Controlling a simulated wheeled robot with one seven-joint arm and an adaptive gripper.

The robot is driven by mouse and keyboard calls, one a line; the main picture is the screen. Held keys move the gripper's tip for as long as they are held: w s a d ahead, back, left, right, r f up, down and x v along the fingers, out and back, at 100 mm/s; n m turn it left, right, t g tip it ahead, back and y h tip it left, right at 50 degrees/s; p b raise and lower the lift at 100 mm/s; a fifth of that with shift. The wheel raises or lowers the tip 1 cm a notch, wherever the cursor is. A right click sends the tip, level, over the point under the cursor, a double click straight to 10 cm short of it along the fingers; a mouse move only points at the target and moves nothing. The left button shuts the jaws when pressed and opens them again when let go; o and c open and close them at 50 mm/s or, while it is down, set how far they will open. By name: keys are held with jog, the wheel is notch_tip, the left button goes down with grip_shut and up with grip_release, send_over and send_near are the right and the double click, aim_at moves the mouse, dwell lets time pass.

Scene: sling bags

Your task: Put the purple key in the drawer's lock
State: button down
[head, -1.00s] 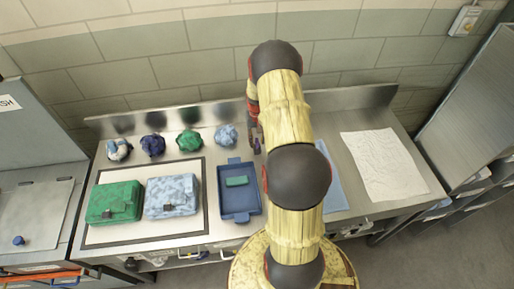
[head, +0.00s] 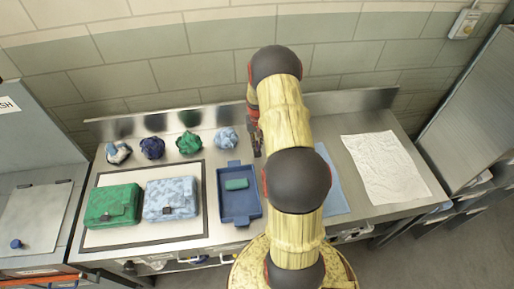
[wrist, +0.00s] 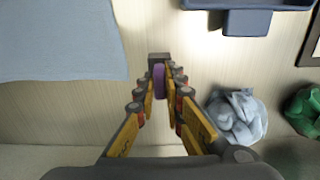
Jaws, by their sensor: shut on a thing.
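The purple key (wrist: 159,84) is in my gripper (wrist: 160,92), whose fingers are closed on it in the wrist view. A small dark block shows just beyond it at the fingertips; I cannot tell if it is part of the key. In the head view my gripper (head: 256,142) is partly hidden behind my arm, over the back of the steel counter, right of a light blue crumpled bundle (head: 226,138). Drawer fronts with handles (head: 194,259) show along the counter's front edge. I cannot make out the lock.
A blue tray (head: 226,214) holds a green block (head: 236,184). Green (head: 113,204) and light blue (head: 171,198) bags lie on a framed mat. Several crumpled bundles line the back.

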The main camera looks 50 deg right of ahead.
dwell(0.4)
jog(key=shift+r+p, duration=1.5)
jog(key=shift+r, duration=1.5)
